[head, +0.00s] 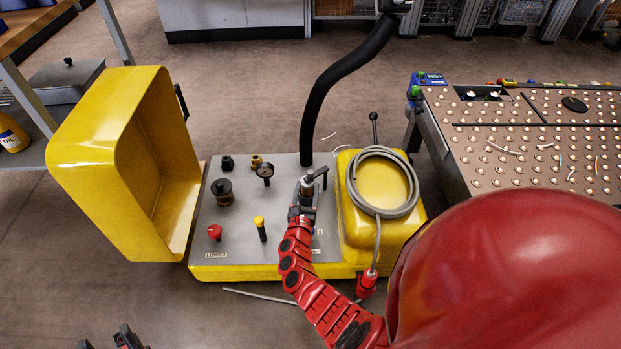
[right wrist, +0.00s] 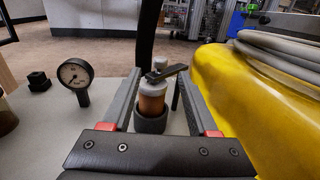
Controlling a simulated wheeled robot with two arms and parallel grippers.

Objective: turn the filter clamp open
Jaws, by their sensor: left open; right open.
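The filter (right wrist: 152,103) has an amber body, a grey cap and a dark collar at its base. The filter clamp (right wrist: 168,73) is a dark lever lying across its top, pointing to the right and slightly up. In the head view the clamp (head: 319,173) also points right. My right gripper (right wrist: 159,76) is open, with one finger on each side of the filter; I cannot tell whether either finger touches it. In the head view the right gripper (head: 304,200) partly hides the filter. My left gripper (head: 107,341) is open and empty at the bottom left, away from the machine.
A pressure gauge (head: 264,170) stands left of the filter on the grey panel (head: 290,240). A red knob (head: 214,231) and yellow-topped lever (head: 260,223) are nearby. A black hose (head: 320,105) rises behind. A yellow housing (head: 355,228) with coiled grey hose (head: 410,200) is close on the right.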

